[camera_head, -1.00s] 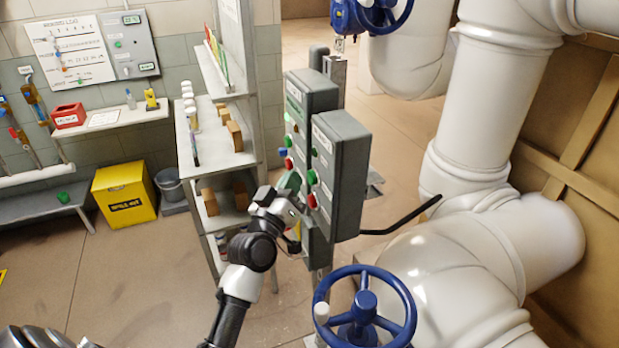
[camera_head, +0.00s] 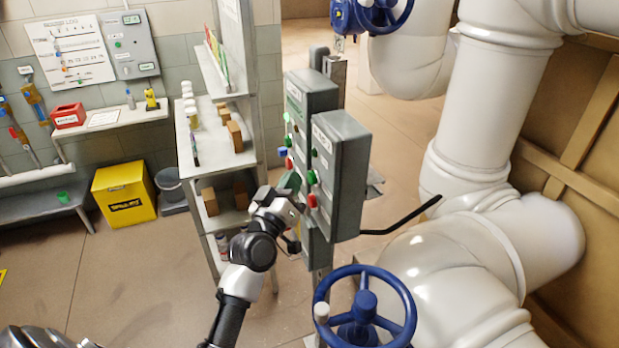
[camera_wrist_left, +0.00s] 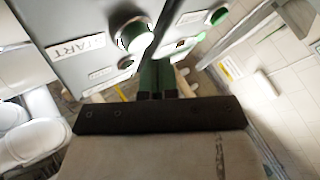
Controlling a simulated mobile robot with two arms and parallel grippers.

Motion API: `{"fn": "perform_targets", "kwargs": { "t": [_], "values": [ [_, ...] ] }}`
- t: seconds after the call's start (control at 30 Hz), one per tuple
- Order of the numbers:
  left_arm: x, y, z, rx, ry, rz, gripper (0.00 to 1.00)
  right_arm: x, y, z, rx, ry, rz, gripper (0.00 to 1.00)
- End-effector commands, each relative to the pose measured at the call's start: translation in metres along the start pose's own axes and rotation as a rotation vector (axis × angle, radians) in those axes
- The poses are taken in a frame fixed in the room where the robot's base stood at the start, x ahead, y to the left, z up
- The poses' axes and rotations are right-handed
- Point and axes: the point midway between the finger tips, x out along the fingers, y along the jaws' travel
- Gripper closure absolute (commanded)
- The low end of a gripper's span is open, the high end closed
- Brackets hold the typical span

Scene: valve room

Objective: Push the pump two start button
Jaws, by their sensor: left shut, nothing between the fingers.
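The nearer grey control box (camera_head: 345,180) stands at the middle of the head view. Its left-facing front carries a green button (camera_head: 311,177) and a red button (camera_head: 312,200); its label is too small to read. My left gripper (camera_head: 291,183) is shut and empty, with its green fingers close in front of these buttons. Contact cannot be told. In the left wrist view the shut fingers (camera_wrist_left: 156,76) lie below a round button (camera_wrist_left: 131,36) beside a START label (camera_wrist_left: 76,47). My right gripper is not in view.
A second grey box (camera_head: 312,95) with several buttons stands just behind. A blue handwheel (camera_head: 365,310) is in front, and large white pipes (camera_head: 480,110) fill the right. A shelf rack (camera_head: 225,150) stands behind my left arm. Open floor (camera_head: 130,270) lies at left.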

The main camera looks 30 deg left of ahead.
Motion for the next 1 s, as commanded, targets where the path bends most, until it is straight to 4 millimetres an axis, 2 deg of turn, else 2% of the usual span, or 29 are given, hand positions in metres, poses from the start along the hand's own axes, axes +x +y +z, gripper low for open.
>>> {"fn": "perform_targets", "kwargs": {
  "t": [1.0],
  "values": [
    [0.0062,0.0047,0.0043,0.000,0.000,0.000,1.00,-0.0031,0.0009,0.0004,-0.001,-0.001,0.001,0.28]
  ]
}}
